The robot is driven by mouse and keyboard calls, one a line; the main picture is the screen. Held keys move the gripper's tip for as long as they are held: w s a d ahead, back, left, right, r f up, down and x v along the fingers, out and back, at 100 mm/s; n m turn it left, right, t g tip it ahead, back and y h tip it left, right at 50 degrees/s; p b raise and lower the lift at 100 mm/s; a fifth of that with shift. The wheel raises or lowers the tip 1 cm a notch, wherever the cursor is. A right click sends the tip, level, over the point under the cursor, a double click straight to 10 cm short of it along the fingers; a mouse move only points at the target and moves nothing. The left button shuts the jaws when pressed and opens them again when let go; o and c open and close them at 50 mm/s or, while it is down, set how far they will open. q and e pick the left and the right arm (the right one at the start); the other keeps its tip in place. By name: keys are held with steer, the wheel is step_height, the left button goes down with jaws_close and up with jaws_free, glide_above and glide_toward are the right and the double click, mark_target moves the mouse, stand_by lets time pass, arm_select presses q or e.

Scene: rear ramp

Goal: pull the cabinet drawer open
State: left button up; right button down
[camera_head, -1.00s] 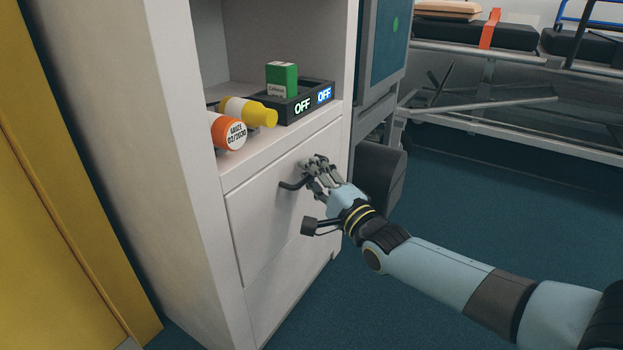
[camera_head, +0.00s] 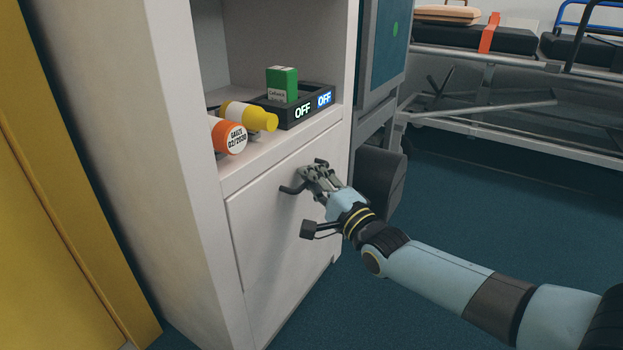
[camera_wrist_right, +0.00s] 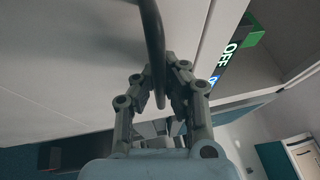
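The white cabinet drawer (camera_head: 262,235) is below the open shelf in the head view; its front looks flush or nearly flush with the cabinet. The finger pads look to be against the bar. My left gripper is in neither view.
On the shelf above lie an orange-capped bottle (camera_head: 229,137) and a yellow bottle (camera_head: 249,115), beside a dark tray (camera_head: 290,118) with a green box (camera_head: 281,82). A yellow panel (camera_head: 50,200) stands at left. Blue floor (camera_head: 480,210) is open at right.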

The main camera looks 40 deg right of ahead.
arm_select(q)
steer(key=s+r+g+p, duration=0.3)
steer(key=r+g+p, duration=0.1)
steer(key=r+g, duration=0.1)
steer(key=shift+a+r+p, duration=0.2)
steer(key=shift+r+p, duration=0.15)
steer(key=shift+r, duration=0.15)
arm_select(e)
steer(key=s+d, duration=0.4)
steer(key=s, duration=0.7)
steer(key=s+d, duration=0.5)
steer(key=s, duration=0.6)
steer(key=shift+s+f, duration=0.2)
steer(key=shift+s, duration=0.15)
steer(key=shift+d, duration=0.1)
steer(key=c, duration=1.6)
jaws_free()
steer(key=shift+c, duration=0.2)
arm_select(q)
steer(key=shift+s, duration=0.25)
arm_select(e)
steer(key=shift+w, duration=0.1)
steer(key=s+f, duration=0.1)
steer(key=s, duration=1.1)
steer(key=shift+f, duration=0.4)
